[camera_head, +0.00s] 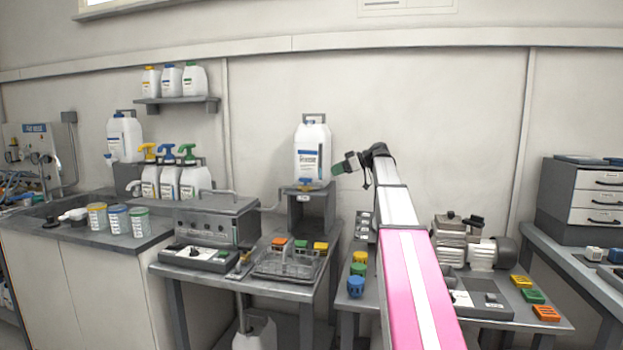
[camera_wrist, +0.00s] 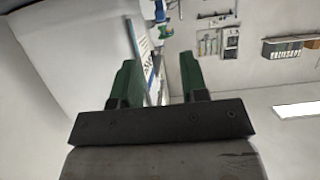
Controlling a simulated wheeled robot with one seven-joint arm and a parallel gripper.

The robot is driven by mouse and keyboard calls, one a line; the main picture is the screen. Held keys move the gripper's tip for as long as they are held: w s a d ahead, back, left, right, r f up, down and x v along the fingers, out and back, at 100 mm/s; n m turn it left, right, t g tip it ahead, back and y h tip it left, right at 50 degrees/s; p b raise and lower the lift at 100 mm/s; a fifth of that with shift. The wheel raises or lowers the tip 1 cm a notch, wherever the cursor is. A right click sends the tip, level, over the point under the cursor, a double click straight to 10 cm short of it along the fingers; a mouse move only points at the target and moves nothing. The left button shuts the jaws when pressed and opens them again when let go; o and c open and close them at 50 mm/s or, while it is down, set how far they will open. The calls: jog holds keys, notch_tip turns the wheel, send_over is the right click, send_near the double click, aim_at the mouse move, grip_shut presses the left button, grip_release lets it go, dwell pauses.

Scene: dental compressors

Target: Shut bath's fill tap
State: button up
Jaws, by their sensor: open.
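A white jug (camera_head: 312,150) with a blue-lettered label stands on a dark grey stand (camera_head: 310,212) at the back of the middle table. A small tap (camera_head: 305,183) with blue and orange parts shows at the jug's foot, above the grey bath (camera_head: 215,220); its handle position is too small to tell. A thin pipe runs between the bath and the stand. My gripper (camera_head: 339,168) is open and empty beside the jug's lower right side. In the wrist view, the green fingers (camera_wrist: 158,62) are apart, with a large white surface, probably the jug (camera_wrist: 75,50), at left.
A clear tray (camera_head: 285,265) with coloured blocks sits in front of the stand. A second tap (camera_head: 240,264) hangs at the bath's front right, above a lower jug (camera_head: 255,332). A compressor (camera_head: 470,243) stands right of my arm. The wall behind is close.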

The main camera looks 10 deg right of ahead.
aim_at(306, 182)
jog(key=x, duration=1)
jog(key=shift+s, duration=0.1)
grip_shut()
